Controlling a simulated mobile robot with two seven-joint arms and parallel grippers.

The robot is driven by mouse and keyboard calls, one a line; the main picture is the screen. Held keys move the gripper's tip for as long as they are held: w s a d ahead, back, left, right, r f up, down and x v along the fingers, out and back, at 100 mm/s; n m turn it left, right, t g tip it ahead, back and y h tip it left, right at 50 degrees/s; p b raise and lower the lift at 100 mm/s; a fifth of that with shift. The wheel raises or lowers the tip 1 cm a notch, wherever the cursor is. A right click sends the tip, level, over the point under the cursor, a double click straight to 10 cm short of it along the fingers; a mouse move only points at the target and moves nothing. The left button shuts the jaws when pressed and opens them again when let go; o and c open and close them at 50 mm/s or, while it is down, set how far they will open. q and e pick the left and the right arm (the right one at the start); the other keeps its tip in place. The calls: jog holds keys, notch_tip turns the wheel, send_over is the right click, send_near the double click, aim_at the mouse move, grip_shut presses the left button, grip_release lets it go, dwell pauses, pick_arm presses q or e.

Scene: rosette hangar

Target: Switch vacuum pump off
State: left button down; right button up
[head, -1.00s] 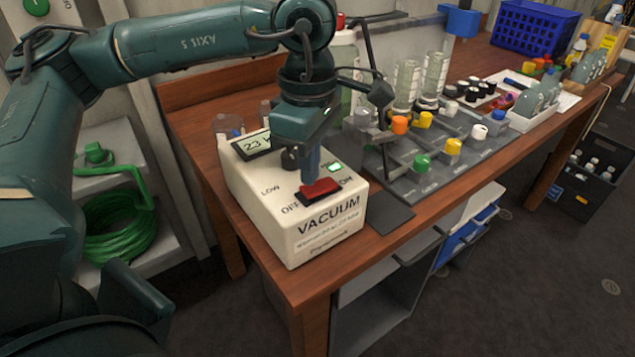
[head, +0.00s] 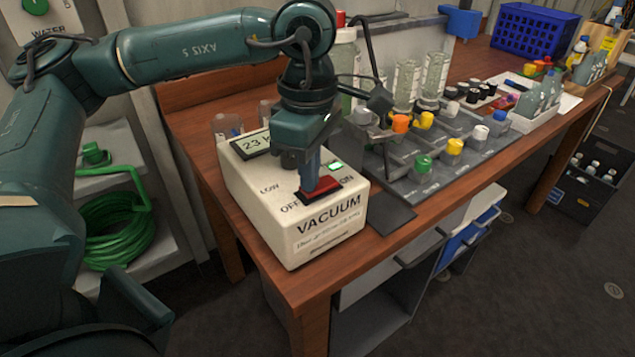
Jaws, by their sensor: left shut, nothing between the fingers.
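The vacuum pump (head: 286,232) is a cream box at the near left corner of the wooden bench. Its sloped top has a display (head: 252,143) reading about 23, a lit green lamp (head: 336,165), LOW, OFF and ON labels, and a red rocker switch (head: 323,185) in a dark frame. My left gripper (head: 308,187) is shut and empty, pointing down, with its tips at the switch's OFF-side half; they appear to touch it. The fingers hide part of the switch, so its tilt is hard to tell. My right gripper is not in view.
A grey manifold with coloured knobs (head: 424,163) stands right of the pump, with clear bottles behind it. A blue crate (head: 535,30) stands at the back right. A green hose coil (head: 115,232) lies on the left shelf.

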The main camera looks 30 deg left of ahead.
pick_arm(q)
jog(key=shift+f, duration=0.2)
jog(key=shift+r+p, duration=2.1)
jog(key=shift+r, duration=1.45)
